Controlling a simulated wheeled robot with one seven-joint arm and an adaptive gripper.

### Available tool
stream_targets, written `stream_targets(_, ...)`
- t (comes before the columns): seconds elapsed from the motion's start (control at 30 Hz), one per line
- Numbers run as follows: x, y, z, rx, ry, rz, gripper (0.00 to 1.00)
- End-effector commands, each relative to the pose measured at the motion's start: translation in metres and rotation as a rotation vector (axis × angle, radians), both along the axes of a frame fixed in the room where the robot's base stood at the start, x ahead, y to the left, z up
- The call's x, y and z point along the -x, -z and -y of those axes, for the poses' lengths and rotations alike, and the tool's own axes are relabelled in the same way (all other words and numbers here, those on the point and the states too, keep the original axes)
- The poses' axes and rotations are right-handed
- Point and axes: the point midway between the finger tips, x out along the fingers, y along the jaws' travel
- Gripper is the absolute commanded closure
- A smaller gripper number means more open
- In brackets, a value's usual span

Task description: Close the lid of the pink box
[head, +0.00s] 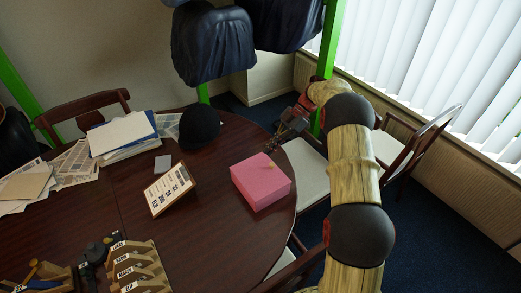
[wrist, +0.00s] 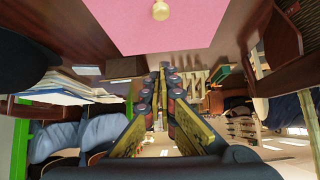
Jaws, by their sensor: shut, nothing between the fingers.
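The pink box (head: 259,184) stands on the dark round table near its right edge. Its top looks flat, with a small pale knob (head: 273,164) towards the far side; I see no open gap under the lid. In the wrist view a pink face of the box (wrist: 205,22) fills the upper middle, with the knob (wrist: 160,11) on it. My gripper (head: 272,146) is just beyond the box in the head view, apart from it. In the wrist view my gripper (wrist: 163,70) has its fingers together and empty, pointing away from the camera.
The dark table (head: 120,200) also holds a framed sign (head: 169,188), a black hat (head: 199,126), stacked papers (head: 122,135) and a wooden rack (head: 138,266). Chairs (head: 308,170) stand close to the right edge. The table around the box is mostly clear.

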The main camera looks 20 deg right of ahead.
Motion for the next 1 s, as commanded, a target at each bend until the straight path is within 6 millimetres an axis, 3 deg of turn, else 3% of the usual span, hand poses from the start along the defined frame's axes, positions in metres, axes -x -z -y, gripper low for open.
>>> stream_targets(0.1, -0.002, 0.02, 0.012, -0.001, 0.001, -0.001, 1.0)
stream_targets(0.5, -0.006, 0.063, 0.031, 0.0, 0.0, -0.001, 1.0)
stream_targets(1.0, -0.007, 0.078, 0.035, 0.001, -0.001, 0.001, 1.0)
